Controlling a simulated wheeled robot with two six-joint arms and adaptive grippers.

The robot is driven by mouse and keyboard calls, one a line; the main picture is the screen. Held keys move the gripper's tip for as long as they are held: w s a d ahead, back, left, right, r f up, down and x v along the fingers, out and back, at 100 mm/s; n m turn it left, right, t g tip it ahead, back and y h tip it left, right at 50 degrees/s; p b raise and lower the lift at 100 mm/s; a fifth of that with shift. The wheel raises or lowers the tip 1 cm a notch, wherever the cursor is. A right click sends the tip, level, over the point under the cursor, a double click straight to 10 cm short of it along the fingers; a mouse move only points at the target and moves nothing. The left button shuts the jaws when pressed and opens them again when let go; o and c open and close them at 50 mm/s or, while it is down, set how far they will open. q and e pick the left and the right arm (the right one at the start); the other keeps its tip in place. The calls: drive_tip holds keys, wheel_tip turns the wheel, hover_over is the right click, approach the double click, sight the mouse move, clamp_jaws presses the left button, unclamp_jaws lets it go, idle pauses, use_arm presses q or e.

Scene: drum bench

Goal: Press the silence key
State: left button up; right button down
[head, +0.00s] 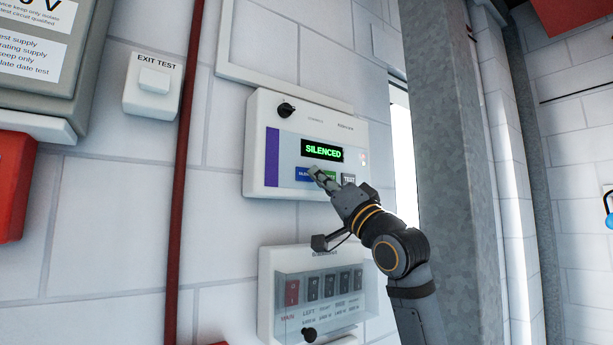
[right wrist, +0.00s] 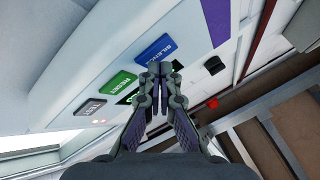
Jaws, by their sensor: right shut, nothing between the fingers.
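The white alarm panel (head: 257,130) is on the wall, and its lit green display (head: 322,149) reads SILENCED. The blue silence key (head: 303,174) is below the display, partly covered by my gripper; it also shows in the right wrist view (right wrist: 155,50), lettered SILENCE. My right gripper (head: 315,171) is shut and empty, its fingertips at the right end of the blue key. In the right wrist view the fingertips (right wrist: 159,68) appear just beside the key; I cannot tell whether they touch it. My left gripper is not in view.
A green reset key (right wrist: 116,82) and a grey test key (head: 348,180) sit beside the blue key. A black knob (head: 286,110) is at the panel's upper left. A clear-covered switch box (head: 268,300) is below. A red pipe (head: 184,170) runs left, a grey column (head: 448,120) right.

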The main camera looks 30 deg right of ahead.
drive_tip(key=s+b, duration=0.3)
drive_tip(key=s, duration=0.3)
drive_tip(key=shift+d, duration=0.2)
idle(0.4)
